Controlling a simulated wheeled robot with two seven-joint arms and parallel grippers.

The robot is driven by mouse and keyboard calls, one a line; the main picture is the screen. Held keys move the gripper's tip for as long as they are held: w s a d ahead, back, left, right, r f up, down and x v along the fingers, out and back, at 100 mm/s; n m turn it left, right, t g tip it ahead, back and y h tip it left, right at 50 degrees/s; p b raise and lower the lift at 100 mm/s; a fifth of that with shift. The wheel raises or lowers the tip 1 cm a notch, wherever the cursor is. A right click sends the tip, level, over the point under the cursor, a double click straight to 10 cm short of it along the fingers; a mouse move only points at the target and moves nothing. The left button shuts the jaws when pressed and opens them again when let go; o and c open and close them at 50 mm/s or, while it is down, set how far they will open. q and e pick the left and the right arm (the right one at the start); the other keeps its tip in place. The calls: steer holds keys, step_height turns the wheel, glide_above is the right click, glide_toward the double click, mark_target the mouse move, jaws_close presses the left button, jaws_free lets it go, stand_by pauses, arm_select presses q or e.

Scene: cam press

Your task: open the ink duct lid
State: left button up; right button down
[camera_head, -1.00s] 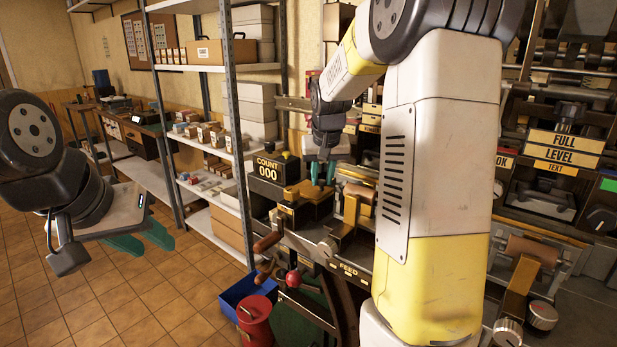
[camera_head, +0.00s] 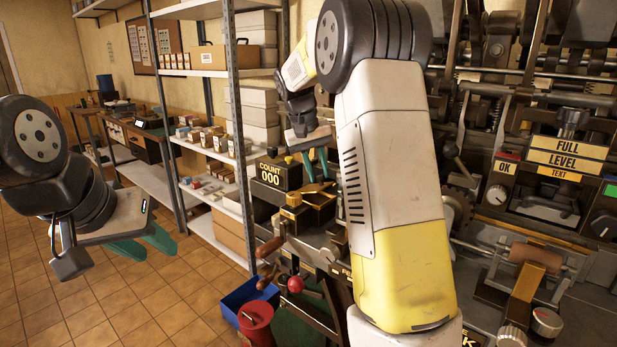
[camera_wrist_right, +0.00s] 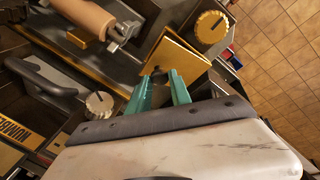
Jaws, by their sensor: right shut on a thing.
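The COUNT 000 box (camera_head: 270,173) stands left of the duct. A red ball knob (camera_head: 295,284) and wooden handles are below it. Round knobs (camera_wrist_right: 212,27) flank the plate in the wrist view. Shelving (camera_head: 235,120) stands behind; a blue bin (camera_head: 247,295) and red can are on the floor.

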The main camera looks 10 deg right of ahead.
steer(key=shift+w+a+r+g+h, duration=0.65)
steer(key=shift+w+g+h, duration=0.2)
steer(key=shift+g, duration=0.25)
steer(key=c, duration=1.2)
jaws_free()
steer(key=v, duration=0.7)
steer(key=shift+a+r, duration=0.25)
steer(key=shift+r, duration=0.1)
